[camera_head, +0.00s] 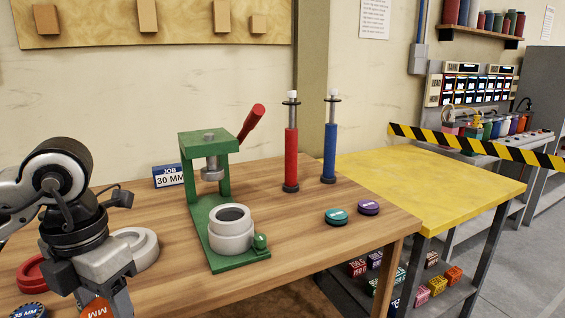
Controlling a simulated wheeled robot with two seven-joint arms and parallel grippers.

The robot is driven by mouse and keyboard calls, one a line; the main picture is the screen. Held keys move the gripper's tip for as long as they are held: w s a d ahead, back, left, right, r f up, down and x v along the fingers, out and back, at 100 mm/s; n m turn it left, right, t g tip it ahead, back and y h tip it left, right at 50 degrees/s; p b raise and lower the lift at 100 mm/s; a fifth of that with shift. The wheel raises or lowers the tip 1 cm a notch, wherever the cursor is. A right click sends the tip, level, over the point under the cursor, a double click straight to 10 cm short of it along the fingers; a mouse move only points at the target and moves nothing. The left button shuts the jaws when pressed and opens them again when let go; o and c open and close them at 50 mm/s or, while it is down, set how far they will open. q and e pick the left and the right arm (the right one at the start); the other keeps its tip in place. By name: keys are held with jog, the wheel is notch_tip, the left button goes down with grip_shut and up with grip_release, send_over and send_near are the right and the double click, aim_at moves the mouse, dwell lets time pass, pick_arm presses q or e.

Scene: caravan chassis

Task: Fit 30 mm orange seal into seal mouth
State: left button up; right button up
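The orange seal (96,307) shows in part at the bottom edge, beside the fingers of my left gripper (99,295), with "MM" lettering on its face. The frame edge cuts off the fingertips and the lower part of the seal, so I cannot tell whether the fingers grip it. A pale grey ring-shaped part (231,238) with a dark round opening, seemingly the seal mouth, sits on the base of the green press (223,185). The orange seal is well to the left of it. A sign (168,177) behind reads "JOB 30 MM". My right gripper is not in view.
A red ring (31,272), a white ring (143,247) and a blue "35 MM" disc (28,311) lie near my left arm. Teal (336,217) and purple (368,207) discs lie right of the press. Red (291,158) and blue (329,152) upright cylinders stand behind.

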pick_arm(q)
jog(key=f+m, duration=0.1)
jog(key=m, duration=0.3)
jog(key=d+f+m, duration=0.1)
jog(key=m, duration=0.3)
jog(key=w+d+f+m, duration=0.1)
jog(key=m, duration=0.3)
jog(key=shift+d+f, duration=0.2)
jog(key=shift+f, duration=0.1)
jog(key=d+f+m, duration=0.1)
jog(key=f+m, duration=0.2)
jog(key=m, duration=0.7)
jog(key=w+d+f+m, duration=0.1)
jog(key=d+f+m, duration=0.1)
jog(key=m, duration=0.8)
jog(key=shift+d+f, duration=0.3)
jog(key=shift+f, duration=0.25)
